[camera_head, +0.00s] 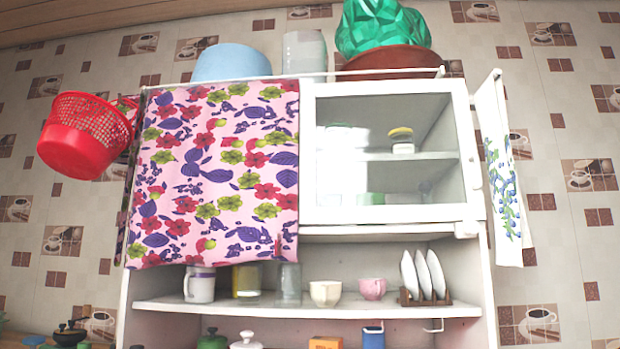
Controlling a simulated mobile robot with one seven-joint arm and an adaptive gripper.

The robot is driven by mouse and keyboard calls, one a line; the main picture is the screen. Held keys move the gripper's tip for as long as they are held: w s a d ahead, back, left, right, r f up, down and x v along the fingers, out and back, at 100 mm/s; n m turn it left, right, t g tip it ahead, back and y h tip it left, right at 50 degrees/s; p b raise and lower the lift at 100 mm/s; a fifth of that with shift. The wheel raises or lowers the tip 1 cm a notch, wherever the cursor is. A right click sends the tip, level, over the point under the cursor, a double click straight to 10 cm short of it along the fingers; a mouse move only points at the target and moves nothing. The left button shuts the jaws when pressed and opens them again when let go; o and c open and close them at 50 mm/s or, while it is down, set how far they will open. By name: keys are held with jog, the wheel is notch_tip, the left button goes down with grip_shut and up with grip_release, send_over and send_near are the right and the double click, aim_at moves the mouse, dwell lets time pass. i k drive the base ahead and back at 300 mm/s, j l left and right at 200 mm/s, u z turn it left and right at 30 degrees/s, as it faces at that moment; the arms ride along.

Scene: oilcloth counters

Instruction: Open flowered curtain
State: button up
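The flowered curtain (215,175) is pink with red, purple and green flowers. It hangs from a thin white rod (300,77) along the top of a white cabinet and covers the cabinet's left half. Its lower edge hangs just above the open shelf. What lies behind it is hidden. My gripper does not show in the head camera view.
A glass-fronted door (388,155) on the right is shut. A red basket (85,135) hangs at the left, a white towel (505,200) at the right. Mugs, cups (325,293) and a plate rack (425,280) stand on the open shelf (290,306). Bowls sit on top.

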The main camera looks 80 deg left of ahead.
aim_at(216, 182)
jog(key=u, duration=3)
